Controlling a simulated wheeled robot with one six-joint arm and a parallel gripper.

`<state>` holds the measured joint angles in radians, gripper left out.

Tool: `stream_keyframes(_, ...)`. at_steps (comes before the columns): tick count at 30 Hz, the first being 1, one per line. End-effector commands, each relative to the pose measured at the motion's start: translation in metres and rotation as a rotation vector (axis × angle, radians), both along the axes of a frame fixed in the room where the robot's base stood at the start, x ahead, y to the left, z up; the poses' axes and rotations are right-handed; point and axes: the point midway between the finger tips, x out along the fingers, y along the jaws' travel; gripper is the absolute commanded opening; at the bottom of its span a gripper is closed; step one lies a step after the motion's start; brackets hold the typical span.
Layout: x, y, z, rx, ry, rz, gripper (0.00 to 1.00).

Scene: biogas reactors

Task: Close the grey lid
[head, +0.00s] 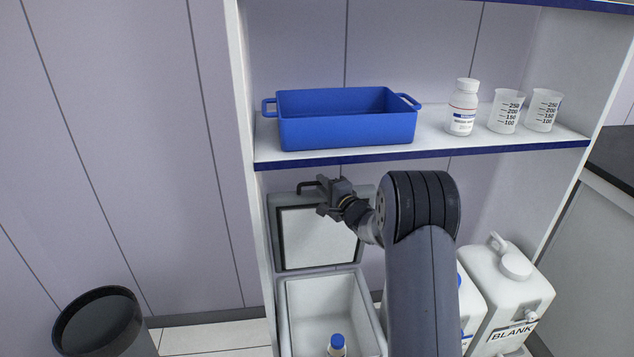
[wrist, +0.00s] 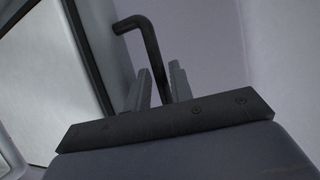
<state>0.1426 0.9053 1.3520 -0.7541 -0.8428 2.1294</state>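The grey lid (head: 317,262) stands raised and upright behind its grey box (head: 286,316), with its pale inner face towards me. A black bent handle (head: 309,184) shows at the lid's top edge. My gripper (head: 326,197) is at the top of the lid, beside the handle. In the wrist view my gripper (wrist: 159,88) has its two fingers apart, with the handle (wrist: 148,44) showing in the gap between them. I cannot tell whether the fingers touch it. The lid's dark edge (wrist: 92,60) is at the left of the wrist view.
A blue tray (head: 345,131), a white bottle (head: 463,108) and two beakers (head: 506,112) stand on the shelf just above my gripper. A blue-capped bottle (head: 337,345) is inside the box. White canisters (head: 508,290) stand to the right. A black bin (head: 103,325) is at the lower left.

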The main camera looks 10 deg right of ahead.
Motion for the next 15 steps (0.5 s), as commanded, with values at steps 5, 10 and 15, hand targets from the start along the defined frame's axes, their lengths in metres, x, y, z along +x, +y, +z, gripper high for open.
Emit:
stream_keyframes(5,0.021,0.009,-0.001,0.0,0.0,0.0,0.22)
stream_keyframes(10,0.031,0.013,0.0,0.001,0.0,-0.001,0.22)
stream_keyframes(15,0.033,0.014,0.0,0.001,0.001,-0.001,0.22)
